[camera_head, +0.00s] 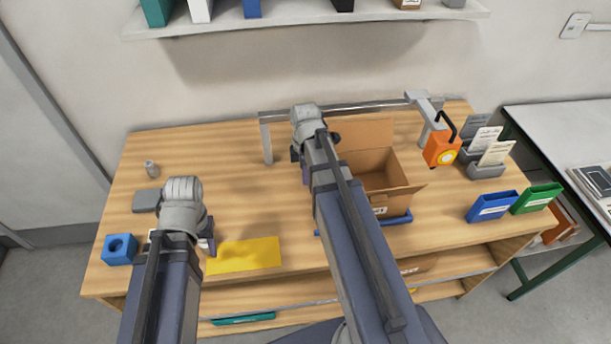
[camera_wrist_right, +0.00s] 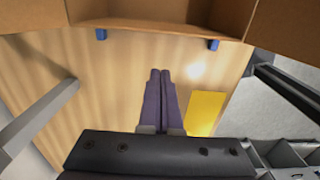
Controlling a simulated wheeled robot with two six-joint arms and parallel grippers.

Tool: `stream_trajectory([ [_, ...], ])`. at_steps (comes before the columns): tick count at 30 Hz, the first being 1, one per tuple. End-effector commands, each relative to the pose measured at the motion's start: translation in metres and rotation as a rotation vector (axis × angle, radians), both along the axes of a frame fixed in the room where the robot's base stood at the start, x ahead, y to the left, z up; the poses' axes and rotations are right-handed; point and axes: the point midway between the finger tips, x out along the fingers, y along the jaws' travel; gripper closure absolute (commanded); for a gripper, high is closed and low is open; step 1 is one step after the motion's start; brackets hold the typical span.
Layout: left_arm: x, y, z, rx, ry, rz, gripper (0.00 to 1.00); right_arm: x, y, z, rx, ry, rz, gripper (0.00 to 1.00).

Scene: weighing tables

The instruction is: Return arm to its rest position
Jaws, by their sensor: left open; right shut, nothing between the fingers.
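My left arm comes in from the lower left in the head view. Its gripper (camera_head: 208,240) is open, low over the table beside the left end of the yellow mat, partly hidden by its wrist. My right arm reaches up the middle of the head view. Its gripper (camera_head: 304,172) is mostly hidden behind the arm there. In the right wrist view the right gripper (camera_wrist_right: 160,74) has its two purple fingers shut together with nothing between them, over bare wood near the open cardboard box (camera_wrist_right: 160,14).
The open cardboard box (camera_head: 398,193) stands close to the right of my right arm. The yellow mat (camera_head: 243,255) lies between the arms. A grey gantry (camera_head: 270,136) spans the back. An orange hanging scale (camera_head: 440,150), blue bin (camera_head: 492,206) and green bin (camera_head: 537,198) are right; a blue block (camera_head: 119,250) is left.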

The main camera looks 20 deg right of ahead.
Motion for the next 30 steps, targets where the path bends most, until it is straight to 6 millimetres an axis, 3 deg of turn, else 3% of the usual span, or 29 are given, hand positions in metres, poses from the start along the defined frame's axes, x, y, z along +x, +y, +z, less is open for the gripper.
stream_trajectory([
  [11,0.000,0.000,0.002,0.000,0.000,0.000,0.50,0.000,0.000,0.002,0.000,0.000,-0.001,1.00],
  [14,0.000,0.000,0.001,0.000,0.000,0.000,0.50,-0.003,0.011,0.001,-0.002,0.003,-0.029,1.00],
  [17,0.000,0.000,-0.002,0.000,0.000,0.000,0.50,-0.011,0.038,-0.002,-0.011,0.008,-0.116,1.00],
  [24,0.000,0.000,-0.011,0.000,0.000,0.000,0.50,-0.050,0.130,-0.010,-0.059,0.013,-0.486,1.00],
  [30,0.000,0.000,-0.016,0.000,0.000,0.001,0.50,-0.085,0.182,-0.015,-0.093,-0.007,-0.762,1.00],
])
